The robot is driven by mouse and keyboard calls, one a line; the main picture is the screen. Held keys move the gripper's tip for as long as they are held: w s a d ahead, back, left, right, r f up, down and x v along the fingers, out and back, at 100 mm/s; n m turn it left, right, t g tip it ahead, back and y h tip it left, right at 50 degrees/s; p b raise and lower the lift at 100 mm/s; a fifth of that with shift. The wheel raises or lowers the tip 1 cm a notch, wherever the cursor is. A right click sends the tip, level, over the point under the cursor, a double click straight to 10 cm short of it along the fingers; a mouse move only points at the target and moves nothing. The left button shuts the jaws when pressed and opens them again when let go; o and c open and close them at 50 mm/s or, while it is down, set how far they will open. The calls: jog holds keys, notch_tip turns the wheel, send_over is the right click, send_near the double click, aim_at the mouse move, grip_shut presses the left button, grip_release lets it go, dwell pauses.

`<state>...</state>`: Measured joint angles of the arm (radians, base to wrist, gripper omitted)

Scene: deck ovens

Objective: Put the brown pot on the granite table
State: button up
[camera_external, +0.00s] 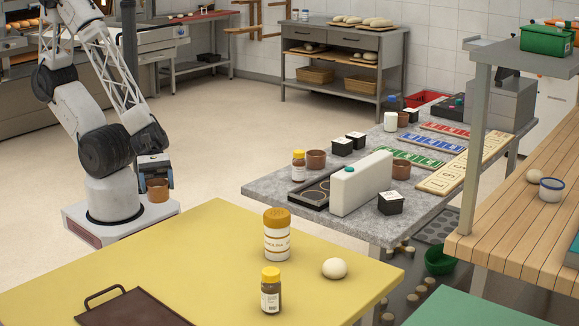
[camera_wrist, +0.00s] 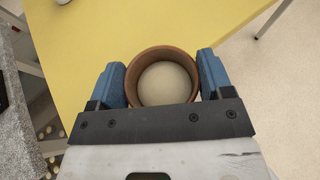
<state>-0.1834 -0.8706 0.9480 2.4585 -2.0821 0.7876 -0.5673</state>
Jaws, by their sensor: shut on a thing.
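A small brown pot (camera_external: 158,191) is held between the fingers of my gripper (camera_external: 156,183), in the air beyond the yellow table's far left corner. In the wrist view my gripper (camera_wrist: 162,76) has a blue finger on each side of the round brown pot (camera_wrist: 163,53), which is seen from above with a pale inside. The granite table (camera_external: 262,187) stands to the right of my gripper in the external view, apart from it. Its speckled edge also shows at the left of the wrist view (camera_wrist: 25,120).
The yellow table (camera_external: 190,265) bears two jars, a dough ball and a dark tray. The granite's near left corner has bare room.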

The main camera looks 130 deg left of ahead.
jog(key=w+a+r+n+t+y, duration=0.1)
jog(key=w+a+r+n+y, duration=0.2)
jog(key=w+a, duration=1)
jog(key=w+a+r+n+t+y, duration=0.1)
jog(key=w+a+r+n+y, duration=0.2)
jog(key=w+a, duration=0.9)
jog(key=s+a+n+y, duration=0.2)
jog(key=a+y, duration=0.3)
jog(key=a, duration=3.8)
jog(key=shift+s+a+f+n+g, duration=0.2)
jog(key=shift+a+f+n+g, duration=0.15)
jog(key=shift+n, duration=0.55)
jog(key=shift+f, duration=0.15)
jog(key=shift+f, duration=3.05)
jog(key=shift+f, duration=1.85)
